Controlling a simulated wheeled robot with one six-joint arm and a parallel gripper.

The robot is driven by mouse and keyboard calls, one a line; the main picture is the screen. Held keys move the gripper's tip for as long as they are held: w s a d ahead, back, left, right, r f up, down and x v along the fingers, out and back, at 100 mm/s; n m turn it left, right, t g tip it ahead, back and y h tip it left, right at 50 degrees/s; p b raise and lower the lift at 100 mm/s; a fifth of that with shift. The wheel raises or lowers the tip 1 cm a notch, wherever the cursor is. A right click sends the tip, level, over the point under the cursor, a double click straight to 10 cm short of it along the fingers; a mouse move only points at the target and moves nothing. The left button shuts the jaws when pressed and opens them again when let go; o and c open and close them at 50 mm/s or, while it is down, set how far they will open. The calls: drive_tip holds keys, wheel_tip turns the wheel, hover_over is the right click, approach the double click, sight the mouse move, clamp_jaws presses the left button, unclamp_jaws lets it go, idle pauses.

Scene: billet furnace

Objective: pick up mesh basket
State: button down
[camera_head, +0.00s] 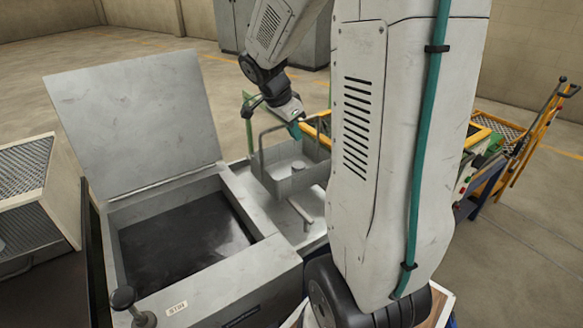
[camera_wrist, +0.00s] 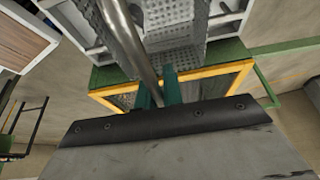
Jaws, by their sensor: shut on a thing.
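The grey mesh basket (camera_head: 305,174) has a tall handle. In the head view it is just right of the open tank (camera_head: 190,292). My gripper (camera_head: 294,129) is above the basket, at the top of its handle. In the wrist view, the green fingertips (camera_wrist: 158,88) are shut on the metal handle bar (camera_wrist: 128,38), one on each side. The perforated basket wall (camera_wrist: 178,22) shows beyond the bar. I cannot tell whether the basket rests on the surface below or hangs clear. My arm hides part of the area to its right.
The tank lid (camera_head: 140,120) stands open at the left, above dark liquid. A mesh-topped box (camera_head: 22,168) is at far left. A yellow-framed cart (camera_head: 510,140) stands at right. A grey cabinet (camera_head: 300,45) is behind. Open floor lies behind the tank.

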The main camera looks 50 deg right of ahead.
drive_tip(key=shift+r, duration=0.2)
drive_tip(key=shift+r, duration=1.7)
drive_tip(key=shift+a+r, duration=0.1)
drive_tip(key=shift+r, duration=0.1)
drive_tip(key=s+a+r, duration=0.1)
drive_tip(key=s+a, duration=0.8)
drive_tip(key=a, duration=0.3)
drive_tip(key=shift+s+a+r, duration=0.15)
drive_tip(key=shift+s+a, duration=0.05)
drive_tip(key=shift+a, duration=0.15)
